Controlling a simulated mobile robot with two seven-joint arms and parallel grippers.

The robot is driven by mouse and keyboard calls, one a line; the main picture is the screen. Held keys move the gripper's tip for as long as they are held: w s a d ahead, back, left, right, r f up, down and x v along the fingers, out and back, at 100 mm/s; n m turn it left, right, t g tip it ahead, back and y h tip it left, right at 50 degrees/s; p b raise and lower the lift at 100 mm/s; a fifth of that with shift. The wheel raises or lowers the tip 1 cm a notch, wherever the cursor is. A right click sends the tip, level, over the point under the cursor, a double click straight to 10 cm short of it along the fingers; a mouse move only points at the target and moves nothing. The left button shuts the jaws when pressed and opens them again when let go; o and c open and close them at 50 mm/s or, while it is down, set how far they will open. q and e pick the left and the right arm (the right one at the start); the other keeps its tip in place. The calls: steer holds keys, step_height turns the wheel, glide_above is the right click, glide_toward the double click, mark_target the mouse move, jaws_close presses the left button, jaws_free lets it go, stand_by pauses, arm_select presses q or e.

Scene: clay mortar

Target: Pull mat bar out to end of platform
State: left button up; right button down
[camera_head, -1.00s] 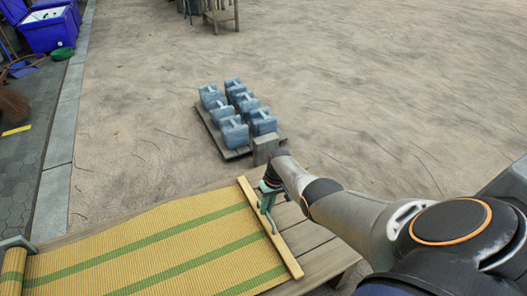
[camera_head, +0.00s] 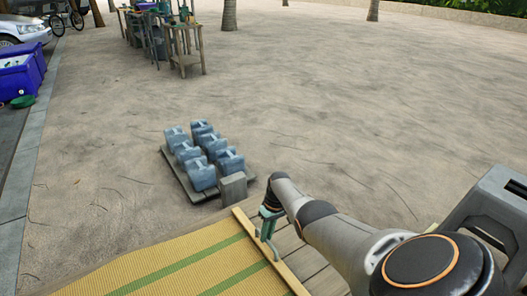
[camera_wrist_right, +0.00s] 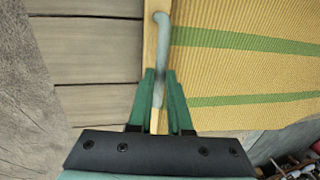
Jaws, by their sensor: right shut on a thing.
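The mat bar (camera_head: 272,252) is a pale wooden strip along the right end of the yellow mat with green stripes (camera_head: 190,262). The mat lies unrolled on a plank platform (camera_head: 312,262). My right gripper (camera_head: 268,232) is at the bar. In the right wrist view its green fingers (camera_wrist_right: 160,88) are shut on the grey handle (camera_wrist_right: 161,50) fixed to the bar. Bare planks (camera_wrist_right: 90,62) show beyond the bar, on the side away from the mat. The mat's other end is out of the head view. My left gripper is not in view.
Several blue-grey jugs (camera_head: 203,155) stand on a low pallet (camera_head: 182,178) past the platform, with a grey block (camera_head: 233,188) at its corner. A wooden table (camera_head: 185,50) stands farther off. Open sandy ground (camera_head: 350,110) lies around.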

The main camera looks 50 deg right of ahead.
steer(key=shift+d, duration=0.35)
steer(key=c, duration=1.1)
jaws_free()
steer(key=shift+c, duration=0.2)
steer(key=o, duration=0.3)
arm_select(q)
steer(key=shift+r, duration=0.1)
arm_select(e)
steer(key=shift+a, duration=0.1)
arm_select(q)
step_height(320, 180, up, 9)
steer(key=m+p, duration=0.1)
steer(key=p, duration=0.7)
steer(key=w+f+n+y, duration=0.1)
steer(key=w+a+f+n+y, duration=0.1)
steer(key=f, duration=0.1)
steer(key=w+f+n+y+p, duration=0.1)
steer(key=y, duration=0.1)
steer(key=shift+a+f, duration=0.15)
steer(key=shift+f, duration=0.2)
arm_select(e)
steer(key=v, duration=1.2)
steer(key=shift+r, duration=0.3)
